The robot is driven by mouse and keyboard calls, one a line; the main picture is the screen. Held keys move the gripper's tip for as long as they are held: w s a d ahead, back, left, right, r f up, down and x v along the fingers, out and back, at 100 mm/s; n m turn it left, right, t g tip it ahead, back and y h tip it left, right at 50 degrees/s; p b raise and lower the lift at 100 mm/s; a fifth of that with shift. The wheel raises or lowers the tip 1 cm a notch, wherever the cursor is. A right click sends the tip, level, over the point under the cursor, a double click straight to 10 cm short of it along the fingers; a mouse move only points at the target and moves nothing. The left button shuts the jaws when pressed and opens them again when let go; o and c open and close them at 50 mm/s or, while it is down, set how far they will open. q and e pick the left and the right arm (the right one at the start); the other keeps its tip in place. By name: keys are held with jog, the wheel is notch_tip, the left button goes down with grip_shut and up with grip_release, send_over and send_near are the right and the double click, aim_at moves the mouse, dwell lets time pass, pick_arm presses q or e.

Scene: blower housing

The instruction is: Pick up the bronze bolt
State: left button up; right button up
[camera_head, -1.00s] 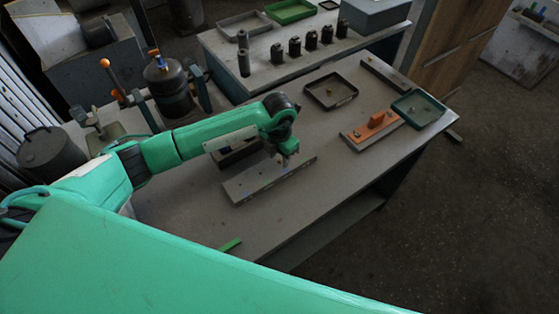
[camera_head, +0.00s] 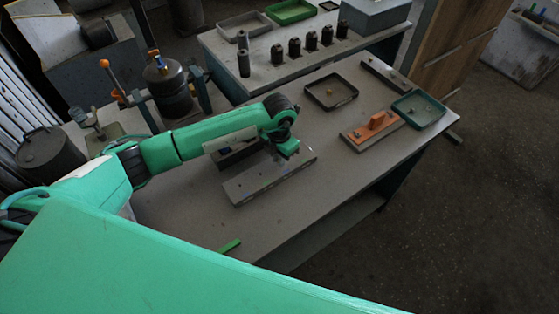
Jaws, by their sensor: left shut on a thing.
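My left gripper (camera_head: 284,158) is at the far right part of a long grey metal plate with holes (camera_head: 252,187), close over its top. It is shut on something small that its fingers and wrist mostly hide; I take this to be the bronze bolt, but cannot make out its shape. A small brass-coloured piece (camera_head: 329,92) lies in a dark square tray (camera_head: 351,95). Another small one (camera_head: 411,110) lies in a green-rimmed tray (camera_head: 436,121). My right gripper is not in view.
A dark open box (camera_head: 222,160) stands behind the plate, beside my left forearm. An orange part on a grey base (camera_head: 359,142) lies to the right. Several dark cylinders (camera_head: 295,47) stand on the back table. The table's right front is clear.

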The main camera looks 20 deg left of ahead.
pick_arm(q)
jog(key=shift+r+p, duration=0.25)
jog(key=shift+p, duration=0.1)
jog(key=shift+r, duration=0.2)
notch_tip(320, 180, up, 20)
jog(key=b, duration=0.6)
jog(key=shift+f, duration=0.15)
notch_tip(320, 180, up, 5)
jog(key=p, duration=0.2)
jog(key=shift+p, duration=0.35)
